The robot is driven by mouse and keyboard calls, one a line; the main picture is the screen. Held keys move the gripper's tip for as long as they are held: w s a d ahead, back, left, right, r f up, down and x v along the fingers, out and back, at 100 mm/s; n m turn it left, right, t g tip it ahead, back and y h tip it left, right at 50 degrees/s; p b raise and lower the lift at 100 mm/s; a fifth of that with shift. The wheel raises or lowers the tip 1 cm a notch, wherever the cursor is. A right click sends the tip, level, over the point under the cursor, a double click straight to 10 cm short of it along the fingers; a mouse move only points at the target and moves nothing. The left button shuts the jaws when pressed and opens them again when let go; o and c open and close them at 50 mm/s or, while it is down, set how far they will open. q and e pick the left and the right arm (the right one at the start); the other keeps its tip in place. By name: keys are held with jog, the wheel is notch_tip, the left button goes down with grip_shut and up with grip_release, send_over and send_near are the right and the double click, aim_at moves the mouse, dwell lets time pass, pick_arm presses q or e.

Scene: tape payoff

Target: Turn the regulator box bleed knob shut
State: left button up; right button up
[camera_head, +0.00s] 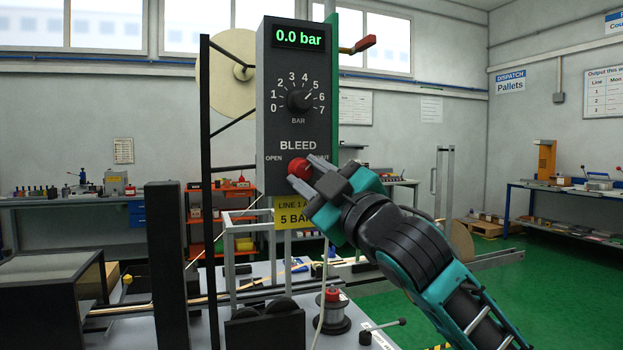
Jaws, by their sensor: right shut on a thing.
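The dark grey regulator box (264,128) stands upright in the middle of the head view. Its green display (299,38) reads 0.0 bar. The black pressure dial (300,100) points to between 5 and 6. Below the BLEED label, the red bleed knob (298,169) sits between the OPEN mark and a mark at right that my gripper partly hides. My right gripper (306,172) reaches in from the lower right and is shut on the red knob. The knob's exact angle is hidden by the fingers. My left gripper is not in view.
A yellow sign (289,213) reading 5 BAR hangs under the box, partly behind my gripper. A red-handled lever (358,45) juts out at the box's upper right. Black posts (167,265) stand at left.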

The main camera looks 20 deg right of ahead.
jog(key=shift+r, duration=0.1)
jog(key=o, duration=1)
jog(key=shift+o, duration=0.2)
pick_arm(q)
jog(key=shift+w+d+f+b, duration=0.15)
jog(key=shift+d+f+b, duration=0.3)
jog(key=shift+b, duration=0.45)
pick_arm(e)
jog(key=v, duration=1.3)
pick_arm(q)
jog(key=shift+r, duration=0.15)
pick_arm(e)
jog(key=shift+w, duration=0.1)
